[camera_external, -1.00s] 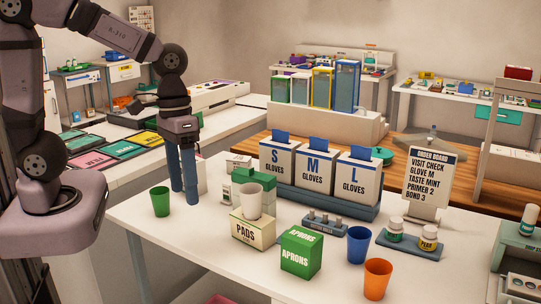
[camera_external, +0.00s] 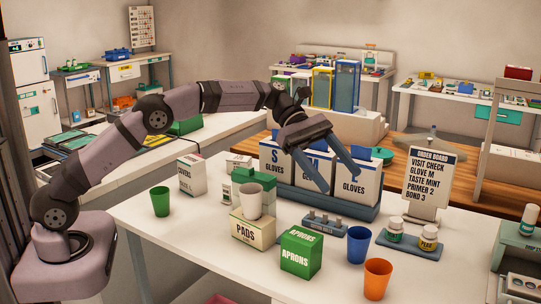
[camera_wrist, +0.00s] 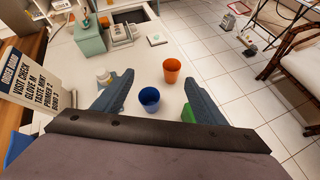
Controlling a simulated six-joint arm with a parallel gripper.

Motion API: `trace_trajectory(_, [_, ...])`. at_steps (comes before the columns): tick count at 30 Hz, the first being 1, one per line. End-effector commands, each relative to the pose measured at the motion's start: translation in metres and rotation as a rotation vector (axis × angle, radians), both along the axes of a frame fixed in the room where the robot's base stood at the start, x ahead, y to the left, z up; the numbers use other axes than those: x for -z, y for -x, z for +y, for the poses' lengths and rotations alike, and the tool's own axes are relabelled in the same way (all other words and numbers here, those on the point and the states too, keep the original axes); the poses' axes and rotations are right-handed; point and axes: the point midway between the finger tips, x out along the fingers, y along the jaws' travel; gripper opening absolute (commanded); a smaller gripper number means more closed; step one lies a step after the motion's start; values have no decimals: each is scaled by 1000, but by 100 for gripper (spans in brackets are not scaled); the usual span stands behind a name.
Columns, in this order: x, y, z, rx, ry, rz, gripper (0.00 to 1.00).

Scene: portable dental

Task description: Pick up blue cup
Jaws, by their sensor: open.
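The blue cup (camera_external: 358,245) stands upright on the white table, near its front right part, behind and left of the orange cup (camera_external: 377,279). My gripper (camera_external: 341,177) is open and empty, in the air in front of the glove boxes, up and to the left of the blue cup. In the wrist view the blue cup (camera_wrist: 149,97) shows between the two spread fingers of my gripper (camera_wrist: 160,92), apart from both. Its open top faces the camera. The orange cup (camera_wrist: 171,70) is beyond it.
A green APRONS box (camera_external: 302,251) stands left of the blue cup. A bottle tray (camera_external: 408,243) is to its right, and the order board (camera_external: 431,180) is behind that. A PADS box (camera_external: 253,231) bears a white cup (camera_external: 250,202). A green cup (camera_external: 160,201) stands far left.

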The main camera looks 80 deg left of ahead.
Motion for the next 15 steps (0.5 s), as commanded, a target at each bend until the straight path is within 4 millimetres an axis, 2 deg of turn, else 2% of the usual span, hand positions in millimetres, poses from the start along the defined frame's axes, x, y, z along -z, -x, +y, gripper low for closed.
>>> trace_trajectory(6, [5,-16,9,-56,121,40,65])
trace_trajectory(15, [10,-25,15,-90,221,75,65])
